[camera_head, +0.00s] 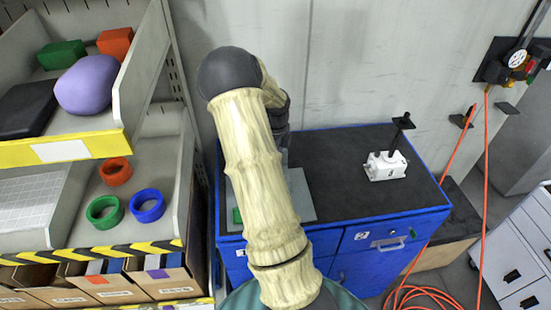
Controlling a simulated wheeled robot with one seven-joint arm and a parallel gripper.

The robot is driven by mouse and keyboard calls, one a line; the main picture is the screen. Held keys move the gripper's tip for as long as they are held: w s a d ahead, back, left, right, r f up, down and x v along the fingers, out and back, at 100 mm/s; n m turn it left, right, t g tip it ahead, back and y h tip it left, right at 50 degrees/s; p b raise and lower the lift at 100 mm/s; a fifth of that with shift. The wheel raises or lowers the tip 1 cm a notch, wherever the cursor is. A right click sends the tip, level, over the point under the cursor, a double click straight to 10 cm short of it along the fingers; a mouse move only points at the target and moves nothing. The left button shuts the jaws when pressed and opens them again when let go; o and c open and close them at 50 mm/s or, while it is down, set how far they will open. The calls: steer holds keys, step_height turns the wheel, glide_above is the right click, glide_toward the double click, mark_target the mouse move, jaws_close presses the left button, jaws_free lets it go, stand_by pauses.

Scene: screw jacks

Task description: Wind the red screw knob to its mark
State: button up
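I cannot see a red screw knob or its mark; my arm covers part of the blue cabinet's dark top (340,160). A grey plate (301,194) lies on that top, partly behind my arm. A small bit of green (237,215) shows at the left edge of my arm. A white block with a black upright post and black head (385,167) stands on the right part of the top; it may be a jack, but no red shows on it. My gripper is hidden behind my arm, so its fingers and anything in them do not show.
A shelf (80,148) at left holds a purple lump (88,84), coloured blocks and rings, with cardboard bins below. An orange hose (483,190) hangs at right and coils on the floor. The cabinet top between plate and white block is clear.

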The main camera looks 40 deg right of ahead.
steer(key=n+b, duration=0.1)
steer(key=n, duration=0.1)
steer(key=n+b, duration=0.1)
steer(key=n, duration=0.2)
steer(key=shift+s+f+n, duration=0.1)
steer(key=shift+f+n, duration=0.2)
steer(key=shift+f, duration=0.1)
steer(key=n+b, duration=0.3)
steer(key=n, duration=0.3)
steer(key=shift+a, duration=0.1)
steer(key=n+b, duration=0.2)
steer(key=n, duration=0.3)
steer(key=shift+s+n, duration=0.1)
steer(key=shift+n, duration=0.3)
steer(key=n+b, duration=0.1)
steer(key=n, duration=0.5)
steer(key=n+b, duration=0.1)
steer(key=n, duration=0.4)
steer(key=shift+r+n, duration=0.1)
steer(key=shift+n, duration=0.2)
steer(key=n, duration=0.6)
steer(key=shift+n+p, duration=0.3)
steer(key=n+p, duration=0.1)
steer(key=n, duration=0.5)
steer(key=shift+r+p, duration=0.1)
steer(key=shift+p, duration=0.3)
steer(key=n+p, duration=0.2)
steer(key=n, duration=0.3)
steer(key=shift+n, duration=0.4)
